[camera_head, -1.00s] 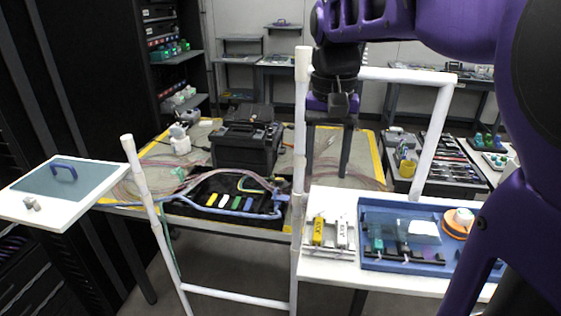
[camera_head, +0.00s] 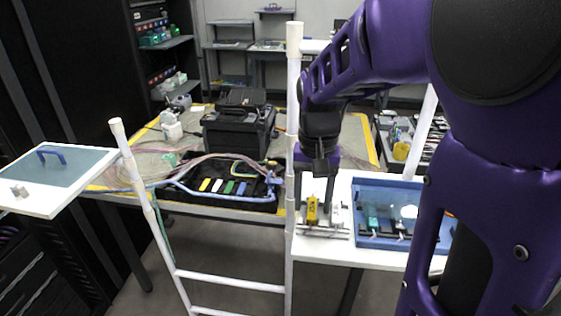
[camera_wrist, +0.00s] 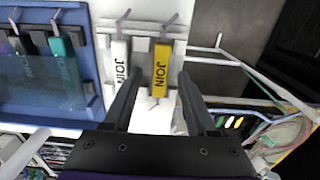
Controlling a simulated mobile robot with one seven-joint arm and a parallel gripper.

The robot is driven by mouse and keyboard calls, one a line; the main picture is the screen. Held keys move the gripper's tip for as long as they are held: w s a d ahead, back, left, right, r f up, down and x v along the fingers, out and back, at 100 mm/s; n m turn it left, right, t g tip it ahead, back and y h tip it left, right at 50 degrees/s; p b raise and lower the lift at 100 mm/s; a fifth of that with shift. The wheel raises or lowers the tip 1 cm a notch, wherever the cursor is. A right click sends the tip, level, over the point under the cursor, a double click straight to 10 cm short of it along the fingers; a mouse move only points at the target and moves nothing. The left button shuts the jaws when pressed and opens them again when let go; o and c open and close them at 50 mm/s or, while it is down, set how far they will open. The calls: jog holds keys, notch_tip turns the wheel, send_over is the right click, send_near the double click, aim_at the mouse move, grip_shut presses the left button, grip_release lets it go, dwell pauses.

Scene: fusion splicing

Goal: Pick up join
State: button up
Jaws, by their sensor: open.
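Two pieces marked JOIN lie side by side in a light holder on the white table. The yellow join (camera_head: 312,211) is at the left in the head view, and the white join (camera_head: 336,215) is beside it. In the wrist view the yellow join (camera_wrist: 160,70) is right of the white join (camera_wrist: 120,72). My gripper (camera_head: 315,190) is above the holder, pointing down, open and empty. In the wrist view its fingertips (camera_wrist: 160,76) appear on either side of the yellow join. The left finger appears between the two joins. I cannot tell the height gap exactly.
A blue tray (camera_head: 385,242) with tools stands right of the holder. A white pipe ladder frame (camera_head: 291,150) rises close left of my gripper. A black organizer with coloured pieces (camera_head: 262,203) and a black case (camera_head: 238,132) sit on the table behind.

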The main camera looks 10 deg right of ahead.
grip_shut()
dwell(0.3)
